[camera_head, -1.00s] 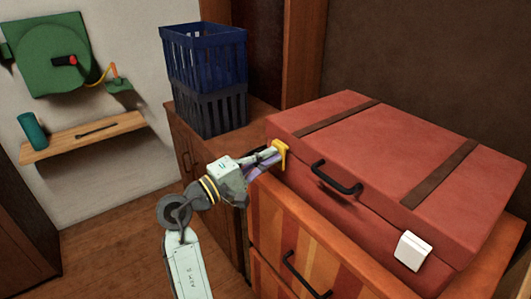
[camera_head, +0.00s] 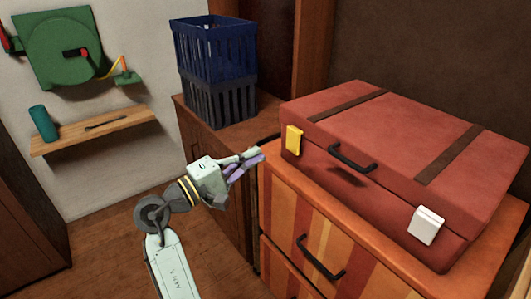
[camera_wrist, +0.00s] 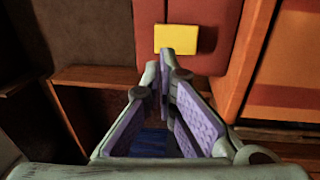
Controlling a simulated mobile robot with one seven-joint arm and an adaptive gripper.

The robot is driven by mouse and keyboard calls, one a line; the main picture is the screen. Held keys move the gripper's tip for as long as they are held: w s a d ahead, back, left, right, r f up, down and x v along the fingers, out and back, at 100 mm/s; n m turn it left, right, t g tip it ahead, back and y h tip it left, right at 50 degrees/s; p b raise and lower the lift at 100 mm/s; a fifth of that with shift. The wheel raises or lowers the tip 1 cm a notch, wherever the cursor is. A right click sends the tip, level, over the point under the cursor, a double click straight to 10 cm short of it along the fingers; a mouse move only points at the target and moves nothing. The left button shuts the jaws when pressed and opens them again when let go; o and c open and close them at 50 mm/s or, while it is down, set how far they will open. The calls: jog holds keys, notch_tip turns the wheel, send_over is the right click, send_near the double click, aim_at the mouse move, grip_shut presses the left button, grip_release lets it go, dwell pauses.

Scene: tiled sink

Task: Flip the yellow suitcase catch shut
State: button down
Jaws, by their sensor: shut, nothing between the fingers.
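The red suitcase (camera_head: 395,130) lies closed on top of a striped cabinet. Its yellow catch (camera_head: 293,140) is at the left end of the front and lies flat against the side, across the lid seam. It also shows as a yellow rectangle in the wrist view (camera_wrist: 176,38). My gripper (camera_head: 258,155) is shut and empty, to the left of the catch and apart from it in the head view. In the wrist view, the fingertips (camera_wrist: 160,66) are together just below the catch in the picture.
A white catch (camera_head: 426,225) lies flat at the suitcase's right front, and a black handle (camera_head: 351,158) sits between the catches. The striped cabinet (camera_head: 290,205) stands below. Blue and dark crates (camera_head: 216,75) stand on a brown cabinet behind my gripper. Open floor is at the left.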

jog(key=shift+r+b+v, duration=0.15)
jog(key=shift+r+v, duration=0.05)
jog(key=shift+v, duration=0.95)
jog(key=shift+r+b+v, duration=0.15)
jog(key=shift+r+v, duration=0.05)
jog(key=shift+v, duration=0.95)
